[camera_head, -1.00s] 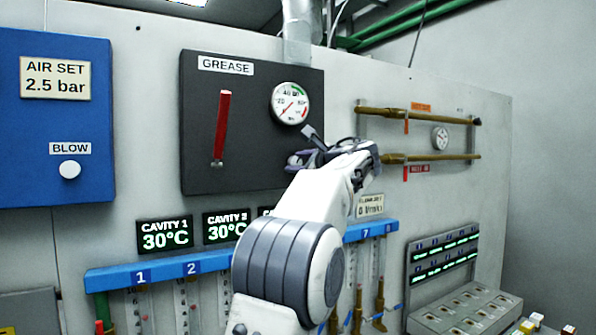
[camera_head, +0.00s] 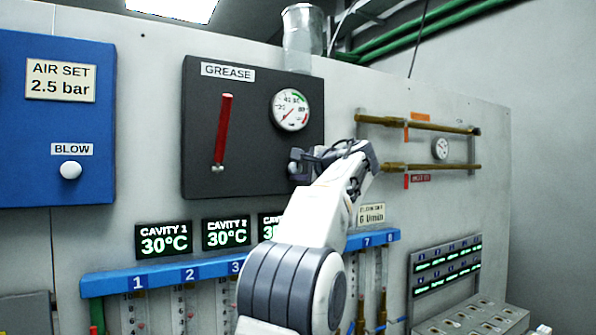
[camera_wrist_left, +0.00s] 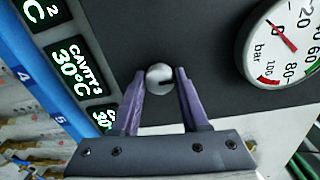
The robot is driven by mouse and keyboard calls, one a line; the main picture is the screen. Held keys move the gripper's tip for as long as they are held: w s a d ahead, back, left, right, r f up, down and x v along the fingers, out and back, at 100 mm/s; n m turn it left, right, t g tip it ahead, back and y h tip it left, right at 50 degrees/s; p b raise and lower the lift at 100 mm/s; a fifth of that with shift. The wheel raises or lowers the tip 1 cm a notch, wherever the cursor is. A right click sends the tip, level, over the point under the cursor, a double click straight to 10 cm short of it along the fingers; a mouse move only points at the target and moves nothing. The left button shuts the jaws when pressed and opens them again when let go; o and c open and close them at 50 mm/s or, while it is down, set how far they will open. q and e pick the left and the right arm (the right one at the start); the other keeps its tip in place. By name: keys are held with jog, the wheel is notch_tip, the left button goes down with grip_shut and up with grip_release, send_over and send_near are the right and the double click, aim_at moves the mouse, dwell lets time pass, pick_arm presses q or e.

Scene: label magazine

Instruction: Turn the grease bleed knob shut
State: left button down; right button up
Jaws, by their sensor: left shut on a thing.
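The grease bleed knob (camera_wrist_left: 160,79) is a small round silver knob on the dark GREASE panel (camera_head: 200,130). My left gripper (camera_wrist_left: 160,74) has its two purple fingers on either side of the knob and is shut on it. In the head view my left gripper (camera_head: 297,162) is at the panel's lower right, below the gauge (camera_head: 290,110), and hides the knob. The gauge also shows in the left wrist view (camera_wrist_left: 285,40). Whether the knob has turned cannot be told. My right gripper is not in view.
A red lever-like indicator (camera_head: 223,133) is on the panel's left. Brass pipes (camera_head: 430,167) stick out on the right, near my wrist. Lit cavity displays (camera_head: 164,238) and a blue numbered rail (camera_head: 160,277) are below. A blue AIR SET box (camera_head: 60,120) is at the left.

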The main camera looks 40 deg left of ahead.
pick_arm(q)
jog(key=shift+f, duration=0.15)
jog(key=shift+c, duration=2.2)
grip_release()
jog(key=b+v, duration=0.3)
jog(key=v, duration=0.7)
jog(key=shift+d+b, duration=0.25)
jog(key=shift+b, duration=0.05)
